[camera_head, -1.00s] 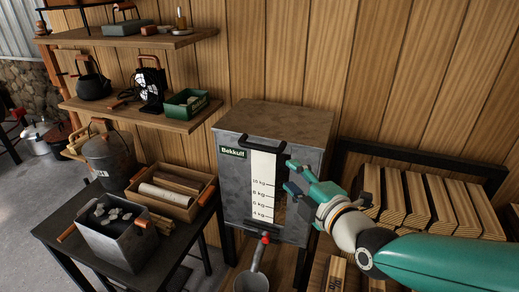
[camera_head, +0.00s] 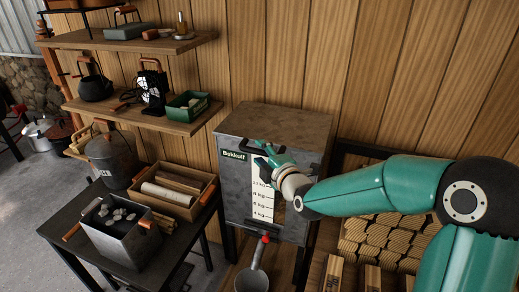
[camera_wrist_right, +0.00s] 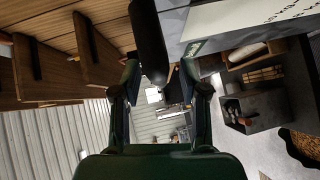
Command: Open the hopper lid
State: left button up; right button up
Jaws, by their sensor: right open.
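That gripper is open at the upper front of the hopper. In the right wrist view, a black bar (camera_wrist_right: 148,42), seemingly the handle, runs between the two spread fingers (camera_wrist_right: 160,82). I cannot tell whether they touch it. My left gripper is out of view.
Shelves (camera_head: 140,120) with a kettle and boxes hang to the left. A dark table (camera_head: 105,255) carries a wooden crate (camera_head: 205,192) and a metal bin (camera_head: 125,240). Stacked wood (camera_head: 385,235) lies at right.

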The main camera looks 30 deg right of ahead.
jog(key=shift+w+f, duration=0.1)
jog(key=shift+w, duration=0.4)
grip_shut()
